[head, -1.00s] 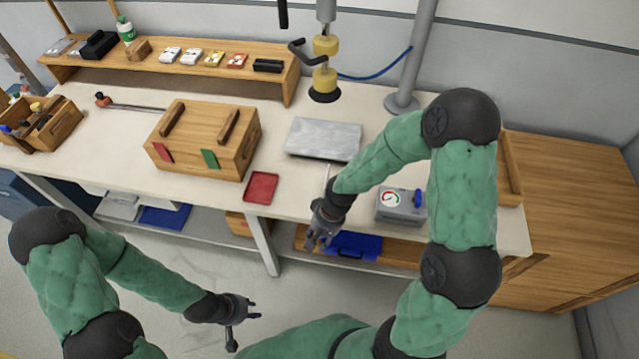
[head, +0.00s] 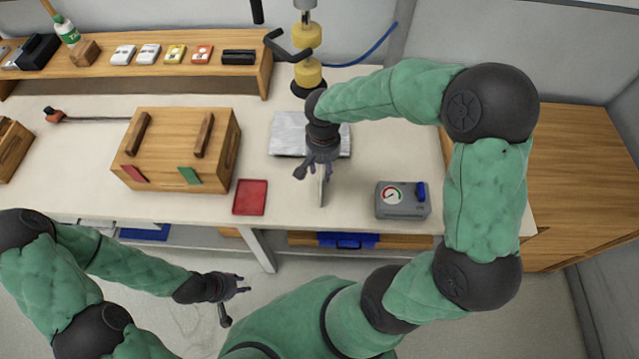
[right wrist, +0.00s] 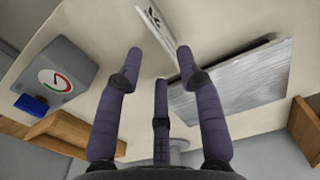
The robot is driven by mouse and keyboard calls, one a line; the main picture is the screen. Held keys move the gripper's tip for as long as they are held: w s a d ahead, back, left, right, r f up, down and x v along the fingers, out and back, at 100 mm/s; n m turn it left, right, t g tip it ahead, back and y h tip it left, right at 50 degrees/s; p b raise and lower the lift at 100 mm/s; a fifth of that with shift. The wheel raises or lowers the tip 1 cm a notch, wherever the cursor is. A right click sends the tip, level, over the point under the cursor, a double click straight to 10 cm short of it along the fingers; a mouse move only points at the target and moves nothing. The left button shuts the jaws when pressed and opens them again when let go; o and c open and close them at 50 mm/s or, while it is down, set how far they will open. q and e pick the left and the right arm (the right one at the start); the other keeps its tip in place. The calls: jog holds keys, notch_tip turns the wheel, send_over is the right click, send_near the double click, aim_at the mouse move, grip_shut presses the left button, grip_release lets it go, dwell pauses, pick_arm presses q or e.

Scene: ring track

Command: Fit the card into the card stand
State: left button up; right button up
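A thin white upright piece (head: 322,188), seen nearly edge-on, stands near the table's front edge; I take it for the card. In the right wrist view it is a white strip with black marks (right wrist: 156,26), just beyond the fingertips. My right gripper (head: 315,172) is above it, pointing down. In the right wrist view its fingers (right wrist: 160,55) are spread, with nothing clearly held. My left gripper (head: 236,296) is open and empty, in front of the table. I cannot surely pick out the card stand; the white piece's foot is not clear.
A grey metal plate (head: 286,134) lies behind the right gripper. A gauge box (head: 403,203) stands to its right and a red tray (head: 250,198) to its left. A wooden box (head: 170,165) with handles is further left. The back shelf (head: 150,72) holds small items.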

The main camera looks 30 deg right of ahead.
notch_tip(320, 180, down, 7)
jog(key=shift+f+b, duration=0.1)
jog(key=shift+b, duration=0.85)
grip_shut()
